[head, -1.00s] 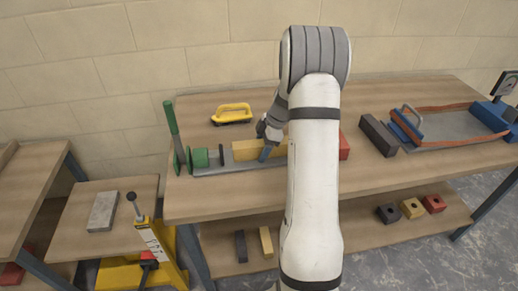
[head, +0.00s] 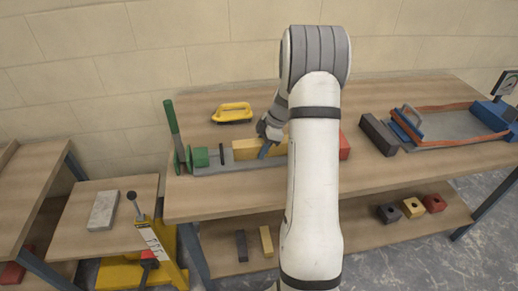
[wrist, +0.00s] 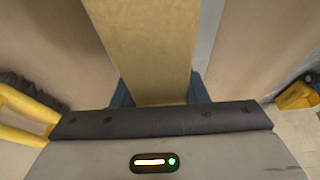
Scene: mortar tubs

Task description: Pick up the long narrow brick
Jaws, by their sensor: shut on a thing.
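A long yellow brick (head: 245,149) lies lengthwise along a grey metal bed on the table in the head view. My arm hides part of its right side. In the wrist view the yellow brick (wrist: 146,50) runs up between the two blue fingers of my gripper (wrist: 160,92). My gripper (head: 265,150) is shut on this brick, with one blue finger showing on its near side. I cannot tell whether the brick is clear of the bed.
A green-handled clamp (head: 172,130) stands at the bed's left end. A yellow-handled float (head: 232,113) lies behind the bed. A red block (head: 344,147) is just right of my arm, and a dark grey block (head: 379,136) is farther right.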

